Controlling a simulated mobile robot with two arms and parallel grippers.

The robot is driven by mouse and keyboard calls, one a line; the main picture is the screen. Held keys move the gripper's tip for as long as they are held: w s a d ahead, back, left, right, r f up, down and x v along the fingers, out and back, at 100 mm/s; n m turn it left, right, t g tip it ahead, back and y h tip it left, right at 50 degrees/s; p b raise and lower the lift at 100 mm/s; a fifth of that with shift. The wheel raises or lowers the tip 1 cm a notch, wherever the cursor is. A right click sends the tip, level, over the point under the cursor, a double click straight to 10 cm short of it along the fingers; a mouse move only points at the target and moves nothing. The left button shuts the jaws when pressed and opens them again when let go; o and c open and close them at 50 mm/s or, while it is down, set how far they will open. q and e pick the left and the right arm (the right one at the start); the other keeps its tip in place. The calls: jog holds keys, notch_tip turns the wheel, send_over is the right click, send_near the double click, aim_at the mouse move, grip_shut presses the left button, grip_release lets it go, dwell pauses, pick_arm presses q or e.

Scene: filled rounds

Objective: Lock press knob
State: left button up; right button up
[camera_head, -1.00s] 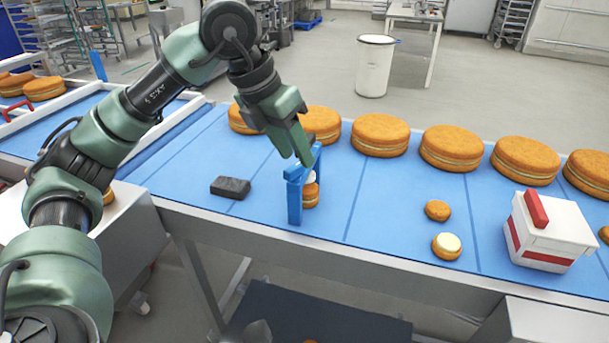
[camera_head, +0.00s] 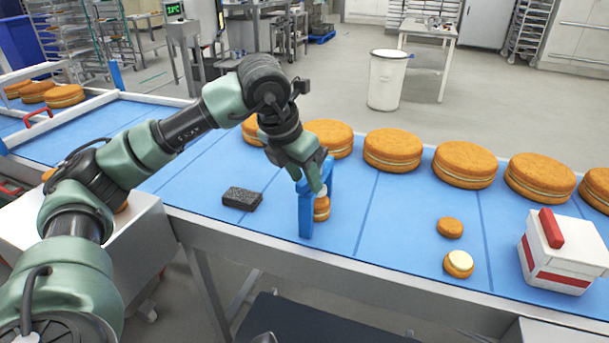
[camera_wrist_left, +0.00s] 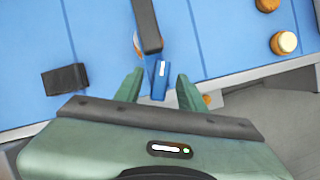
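The blue press (camera_head: 306,212) stands upright on the blue belt, with a small filled round (camera_head: 321,208) under it. A small white part shows just above the round. My left gripper (camera_head: 316,186) is at the top of the press, and its fingers hide part of it. In the left wrist view the two green fingers (camera_wrist_left: 158,90) are apart, with a blue piece of the press (camera_wrist_left: 160,82) between them. I see no clear contact. A dark bar crosses above that blue piece. I cannot make out the knob separately. My right gripper is not in view.
A black block (camera_head: 242,198) lies left of the press. Large rounds (camera_head: 393,150) line the belt behind. Two small rounds (camera_head: 458,264) lie to the right, before a white and red box (camera_head: 562,252). The belt's front edge is close to the press.

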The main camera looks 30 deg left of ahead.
pick_arm(q)
grip_shut()
jog(key=shift+m, duration=0.4)
jog(key=shift+m+h, duration=0.4)
jog(key=shift+m, duration=0.2)
jog(key=shift+a+m+h+b, duration=0.1)
jog(key=shift+m+h+b, duration=0.25)
jog(key=shift+m, duration=0.55)
jog(key=m, duration=0.2)
jog(key=m+g+h+p, duration=0.1)
jog(key=m, duration=0.1)
jog(key=shift+w+r+h, duration=0.15)
jog(key=shift+h, duration=0.1)
jog(key=m+g+p, duration=0.1)
jog(key=m, duration=0.1)
jog(key=m+g+p, duration=0.1)
jog(key=m, duration=0.2)
jog(key=shift+w+a+m+h, duration=0.1)
jog(key=shift+a+m+h, duration=0.05)
jog(key=shift+m+h, duration=0.2)
grip_release()
